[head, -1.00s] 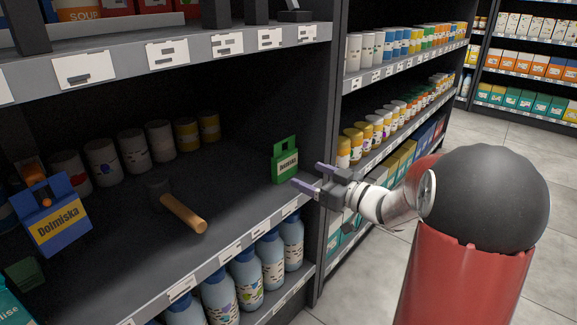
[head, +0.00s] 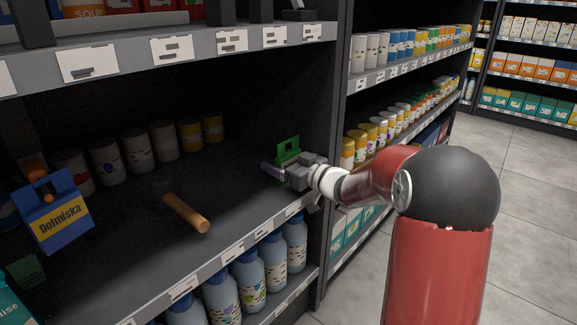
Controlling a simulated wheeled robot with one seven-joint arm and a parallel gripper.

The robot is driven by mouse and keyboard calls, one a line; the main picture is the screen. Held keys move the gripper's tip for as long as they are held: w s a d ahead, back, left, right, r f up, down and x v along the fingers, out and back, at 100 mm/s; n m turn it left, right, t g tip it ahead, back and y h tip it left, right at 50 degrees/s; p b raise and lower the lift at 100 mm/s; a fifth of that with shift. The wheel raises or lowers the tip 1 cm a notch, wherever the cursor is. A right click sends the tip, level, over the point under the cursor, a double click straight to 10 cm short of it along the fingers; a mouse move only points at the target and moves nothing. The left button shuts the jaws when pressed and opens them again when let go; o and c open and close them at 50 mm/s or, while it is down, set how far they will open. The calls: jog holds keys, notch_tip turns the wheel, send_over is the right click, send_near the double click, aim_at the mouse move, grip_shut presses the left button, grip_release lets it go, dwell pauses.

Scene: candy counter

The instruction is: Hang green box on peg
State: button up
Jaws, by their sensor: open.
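The green box (head: 288,147) stands upright on the shelf near its right end, with a hang tab on top. My gripper (head: 276,168) is in front of it with its fingers pointing left into the shelf bay. It is open and hides the lower part and label of the box. I cannot tell whether the fingers touch the box.
A hammer with a wooden handle (head: 186,213) lies mid-shelf. Several cans (head: 138,150) line the back. The shelf above (head: 120,65) overhangs the bay, and bottles (head: 251,280) stand below. A dark post (head: 337,150) is just right of the green box.

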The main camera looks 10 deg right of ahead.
jog(key=c, duration=0.6)
jog(key=shift+r, duration=0.2)
jog(key=p+v, duration=0.1)
jog(key=v, duration=1.7)
